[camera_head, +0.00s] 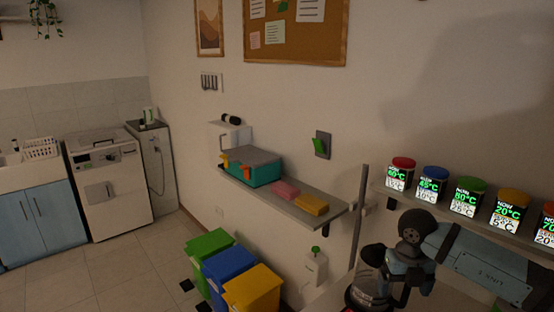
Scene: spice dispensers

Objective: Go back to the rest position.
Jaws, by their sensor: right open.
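My right arm comes in from the lower right, and its gripper (388,287) points down at the bottom of the view, below the dispenser shelf. The gripper is open, with its fingertips partly hidden. A clear rounded container with a dark base (362,296) is close beside it at the left; I cannot tell whether they touch. Spice dispensers with lit labels stand in a row on the shelf: red-lidded (400,174), blue-lidded (432,184), green-lidded (468,197), orange-lidded (509,210), and another cut off at the right edge. My left gripper is not in view.
A grey wall shelf (335,200) holds a teal toolbox (262,174), a pink block (285,190) and a yellow block (312,204). Green, blue and yellow bins (252,290) stand below. A vertical grey post (359,225) is left of the dispensers. Floor is free at left.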

